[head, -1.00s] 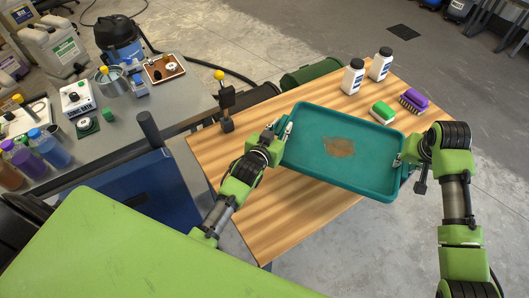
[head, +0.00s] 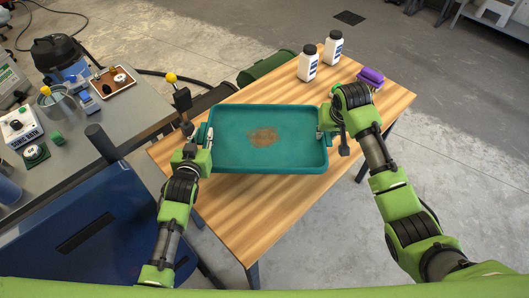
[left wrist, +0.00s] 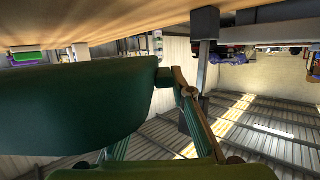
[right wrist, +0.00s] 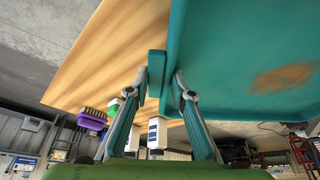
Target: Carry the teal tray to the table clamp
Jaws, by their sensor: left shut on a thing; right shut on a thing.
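The teal tray (head: 228,164) is over the wooden table, looks roughly level and has a brown stain on its floor. My left gripper (head: 206,138) is shut on its left end, and my right gripper (head: 323,123) is shut on its right end. In the right wrist view the fingers (right wrist: 166,95) close on a tab of the tray (right wrist: 220,65). The left wrist view shows the tray's dark side (left wrist: 75,110) beside the fingers (left wrist: 185,90). The black table clamp (head: 183,103) with a yellow knob stands at the table's left edge, close to the tray's left end.
Two white bottles (head: 308,65) and a purple brush (head: 370,77) stand at the back of the wooden table (head: 280,210). A green item beside the brush is mostly hidden by my right arm. A grey bench (head: 110,115) with equipment is at the left. The table's front is bare.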

